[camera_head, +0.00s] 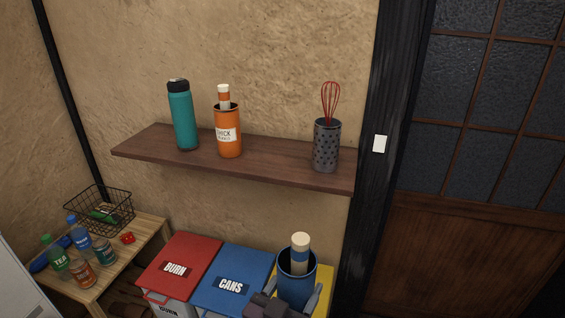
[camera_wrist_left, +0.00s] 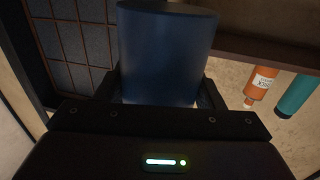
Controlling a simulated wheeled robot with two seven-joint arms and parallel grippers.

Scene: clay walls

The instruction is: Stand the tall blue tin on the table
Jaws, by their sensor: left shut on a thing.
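The tall blue tin (camera_head: 297,284) is upright in front of the bins at the bottom of the head view. A cream cylinder with a blue band (camera_head: 300,250) sticks up out of its open top. My left gripper (camera_head: 286,299) is shut on the tin, with a finger on each side. The left wrist view also shows the tin (camera_wrist_left: 165,55) between the fingers of my gripper (camera_wrist_left: 162,92). The small wooden table (camera_head: 148,243) stands at the lower left, away from the tin. My right gripper is not in view.
The table holds a wire basket (camera_head: 99,210), bottles (camera_head: 57,258), cans (camera_head: 104,251) and a red die (camera_head: 128,238). Red (camera_head: 182,256) and blue (camera_head: 233,272) bin lids lie between table and tin. Above, a wall shelf (camera_head: 270,166) holds a teal flask, orange tin and whisk holder.

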